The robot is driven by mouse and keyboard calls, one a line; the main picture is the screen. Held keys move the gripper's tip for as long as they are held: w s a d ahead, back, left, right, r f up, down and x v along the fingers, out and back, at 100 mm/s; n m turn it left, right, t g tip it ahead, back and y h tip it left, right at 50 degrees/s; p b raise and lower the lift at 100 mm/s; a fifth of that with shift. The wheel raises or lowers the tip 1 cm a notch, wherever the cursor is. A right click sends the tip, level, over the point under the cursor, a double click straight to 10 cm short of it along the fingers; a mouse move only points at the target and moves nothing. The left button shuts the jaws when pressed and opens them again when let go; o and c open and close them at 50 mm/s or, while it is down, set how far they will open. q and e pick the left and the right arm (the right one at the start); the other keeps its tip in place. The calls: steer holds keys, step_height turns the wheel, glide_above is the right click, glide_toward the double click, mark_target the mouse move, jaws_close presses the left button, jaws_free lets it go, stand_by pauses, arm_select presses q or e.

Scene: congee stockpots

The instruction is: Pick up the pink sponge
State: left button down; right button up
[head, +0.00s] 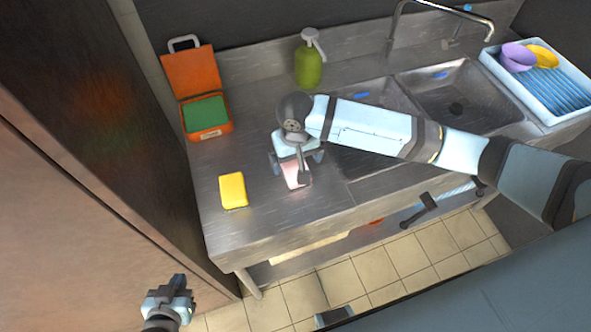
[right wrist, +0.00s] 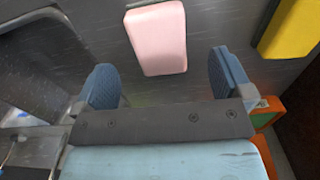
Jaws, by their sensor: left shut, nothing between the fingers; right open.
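The pink sponge (right wrist: 158,38) lies on the metal counter, seen in the right wrist view just ahead of the gap between my right gripper's fingers (right wrist: 165,78). In the head view the sponge (head: 293,181) is partly hidden under my right gripper (head: 297,160), which points down at it. The right fingers are apart with nothing between them. My left gripper (head: 179,284) is shut and empty, low at the left, away from the counter.
A yellow sponge (head: 233,190) lies left of the pink one. An open orange box (head: 190,72) with a green pad (head: 205,113) stands behind it. A green pump bottle (head: 308,66), sinks (head: 460,92) and a dish rack (head: 550,88) are further back and right.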

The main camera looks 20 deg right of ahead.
mark_target(296, 168)
steer(key=f, duration=0.5)
steer(key=shift+w+f+p, duration=0.1)
steer(key=shift+w+p, duration=0.25)
steer(key=shift+p, duration=0.05)
steer(key=c, duration=1)
